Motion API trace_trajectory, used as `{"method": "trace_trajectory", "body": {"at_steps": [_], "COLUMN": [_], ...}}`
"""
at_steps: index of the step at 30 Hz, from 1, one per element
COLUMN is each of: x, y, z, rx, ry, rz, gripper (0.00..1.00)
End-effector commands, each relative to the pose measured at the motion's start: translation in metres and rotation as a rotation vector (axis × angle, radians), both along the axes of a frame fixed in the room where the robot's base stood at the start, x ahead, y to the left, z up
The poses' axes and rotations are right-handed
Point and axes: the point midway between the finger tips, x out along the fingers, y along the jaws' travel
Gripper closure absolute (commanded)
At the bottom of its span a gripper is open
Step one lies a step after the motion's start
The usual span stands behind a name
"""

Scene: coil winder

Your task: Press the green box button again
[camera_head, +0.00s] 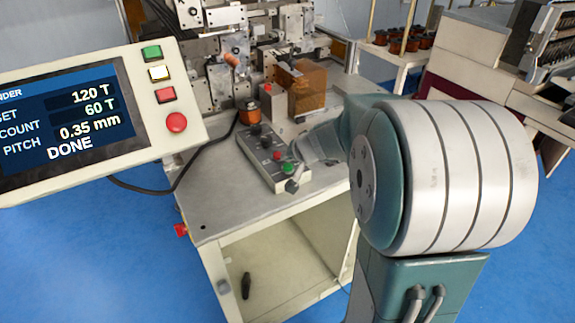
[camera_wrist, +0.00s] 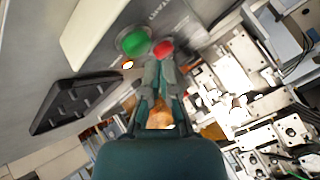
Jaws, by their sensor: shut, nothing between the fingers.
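The grey control box (camera_head: 262,158) lies on the machine's table top. Its round green button (camera_head: 288,168) is at the near end, with a red button (camera_head: 277,155) beside it.
A display panel (camera_head: 70,115) at left reads 120 T, count 60 T, 0.35 mm and DONE; its own green button (camera_head: 151,53) is separate. Behind the box stand an orange-brown coil (camera_head: 249,114) and a translucent brown guard (camera_head: 305,87). The table's front left (camera_head: 215,205) is clear.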

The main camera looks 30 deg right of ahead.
Motion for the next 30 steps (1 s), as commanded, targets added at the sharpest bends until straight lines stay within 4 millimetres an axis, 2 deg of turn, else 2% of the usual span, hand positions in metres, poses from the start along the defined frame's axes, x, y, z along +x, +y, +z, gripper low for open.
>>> {"method": "trace_trajectory", "body": {"at_steps": [30], "x": [-0.001], "y": [0.001], "z": [-0.01], "rx": [0.001], "ry": [0.001], "rz": [0.0], "gripper": [1.0]}}
